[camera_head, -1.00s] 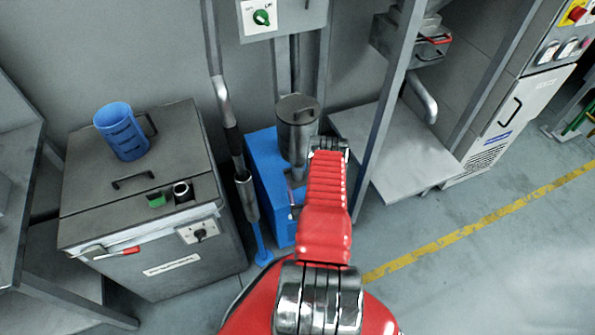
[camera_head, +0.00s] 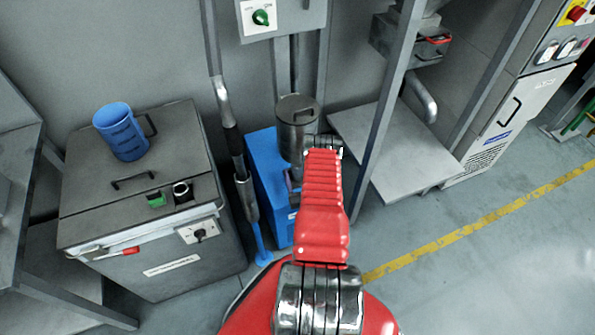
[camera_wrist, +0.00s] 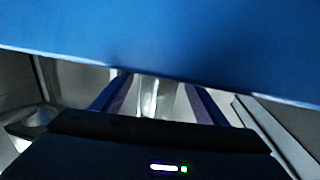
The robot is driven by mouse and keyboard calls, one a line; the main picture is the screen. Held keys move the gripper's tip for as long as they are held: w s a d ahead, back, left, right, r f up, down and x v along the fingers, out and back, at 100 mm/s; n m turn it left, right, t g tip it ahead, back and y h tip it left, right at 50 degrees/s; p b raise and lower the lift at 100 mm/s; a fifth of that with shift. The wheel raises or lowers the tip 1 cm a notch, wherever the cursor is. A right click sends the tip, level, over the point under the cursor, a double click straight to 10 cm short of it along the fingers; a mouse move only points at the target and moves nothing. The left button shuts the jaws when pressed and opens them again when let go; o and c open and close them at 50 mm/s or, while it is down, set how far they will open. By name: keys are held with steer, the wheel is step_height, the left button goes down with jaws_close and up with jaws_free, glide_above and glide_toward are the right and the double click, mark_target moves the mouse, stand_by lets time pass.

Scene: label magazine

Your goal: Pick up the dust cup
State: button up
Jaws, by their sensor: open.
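Which thing is the dust cup is not marked. My gripper is mostly hidden behind my red arm in the head view, near the cylinder and blue box; a purple finger shows there. In the wrist view my gripper (camera_wrist: 157,102) is open, its purple fingers apart. A shiny grey surface shows between them; I cannot tell whether they touch it.
In the wrist view a large blue surface (camera_wrist: 170,35) fills the top, close to the camera. The grey cabinet (camera_head: 90,205) stands left. A metal post (camera_head: 385,125) and a low grey shelf (camera_head: 410,178) are right of my arm. Open floor (camera_head: 480,270) lies at lower right.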

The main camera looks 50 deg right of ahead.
steer(key=shift+c, duration=0.2)
steer(key=c, duration=1.2)
steer(key=shift+o, duration=0.2)
steer(key=shift+r, duration=0.1)
steer(key=shift+r, duration=0.55)
steer(key=v, duration=1.8)
steer(key=shift+d, duration=0.1)
